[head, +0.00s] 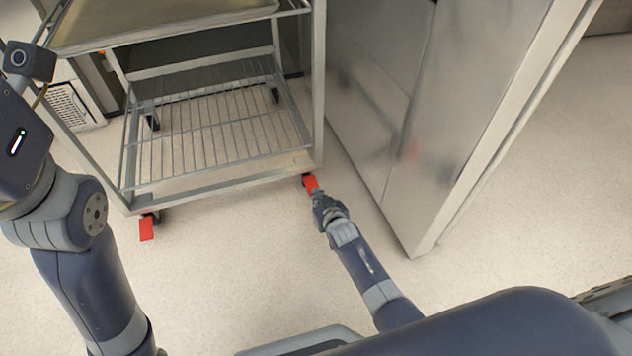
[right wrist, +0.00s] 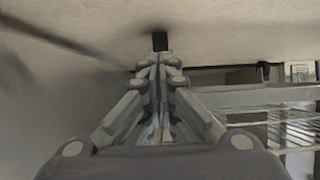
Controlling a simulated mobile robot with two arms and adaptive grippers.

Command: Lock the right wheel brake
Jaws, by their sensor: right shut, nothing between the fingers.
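The right wheel brake is a small red tab (head: 311,184) at the caster under the cart's front right corner. My right gripper (head: 316,196) is at this tab, shut and empty, its tip touching or very close to it. In the right wrist view the closed fingers (right wrist: 159,66) point at a small dark block (right wrist: 160,41); no red shows there. The left brake's red tab (head: 146,229) hangs at the front left caster and looks tilted down. My left arm crosses the left side of the head view, and its gripper is out of view.
The wire-shelf cart (head: 225,180) stands ahead with a tray (head: 150,22) on top. A tall steel cabinet (head: 440,110) stands close on the right of the cart and my right arm. The pale floor (head: 230,270) in front of the cart is clear.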

